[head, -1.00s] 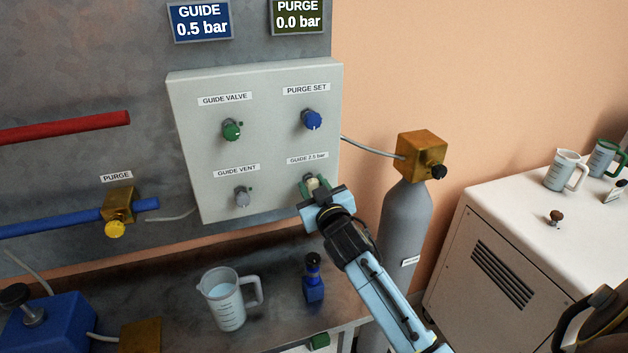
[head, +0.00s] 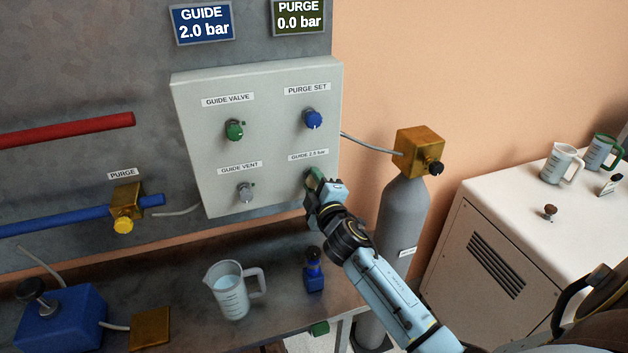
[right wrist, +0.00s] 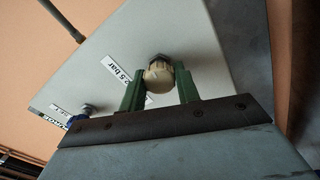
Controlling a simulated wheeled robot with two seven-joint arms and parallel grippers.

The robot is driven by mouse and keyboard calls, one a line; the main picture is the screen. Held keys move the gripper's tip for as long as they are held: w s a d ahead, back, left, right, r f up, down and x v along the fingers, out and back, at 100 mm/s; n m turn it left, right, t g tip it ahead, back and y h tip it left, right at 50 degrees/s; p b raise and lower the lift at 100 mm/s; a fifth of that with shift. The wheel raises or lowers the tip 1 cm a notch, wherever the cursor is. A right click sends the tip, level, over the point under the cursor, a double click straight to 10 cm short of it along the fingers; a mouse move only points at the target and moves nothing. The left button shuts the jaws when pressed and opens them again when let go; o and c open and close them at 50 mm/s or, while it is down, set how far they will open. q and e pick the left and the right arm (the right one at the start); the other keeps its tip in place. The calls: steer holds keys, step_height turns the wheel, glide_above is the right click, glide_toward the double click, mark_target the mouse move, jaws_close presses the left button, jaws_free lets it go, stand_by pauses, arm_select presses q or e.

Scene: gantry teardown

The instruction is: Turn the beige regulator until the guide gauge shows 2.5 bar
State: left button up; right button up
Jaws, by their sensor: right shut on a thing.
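The beige regulator (right wrist: 158,76) sits on the grey panel (head: 270,150) at its lower right, under the label "GUIDE 2.5 bar" (head: 308,155). My right gripper (right wrist: 160,88) has its green fingers on either side of the knob and is shut on it. In the head view my right gripper (head: 314,180) covers the knob. The guide gauge (head: 202,22) at the top reads 2.0 bar. My left gripper is in neither view.
The panel also holds a green guide valve (head: 235,130), a blue purge set knob (head: 313,119) and a grey guide vent knob (head: 246,192). The purge gauge (head: 299,15) reads 0.0 bar. A jug (head: 230,290) and a blue bottle-like item (head: 314,270) stand on the bench below.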

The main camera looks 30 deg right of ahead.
steer(key=n+p, duration=0.1)
steer(key=n, duration=0.4)
steer(key=shift+f+n, duration=0.1)
steer(key=shift+n, duration=0.3)
stand_by(0.4)
steer(key=o, duration=1)
steer(key=shift+s, duration=0.1)
steer(key=v, duration=1.3)
steer(key=shift+a+b, duration=0.1)
steer(key=shift+b, duration=0.3)
steer(key=shift+s, duration=0.1)
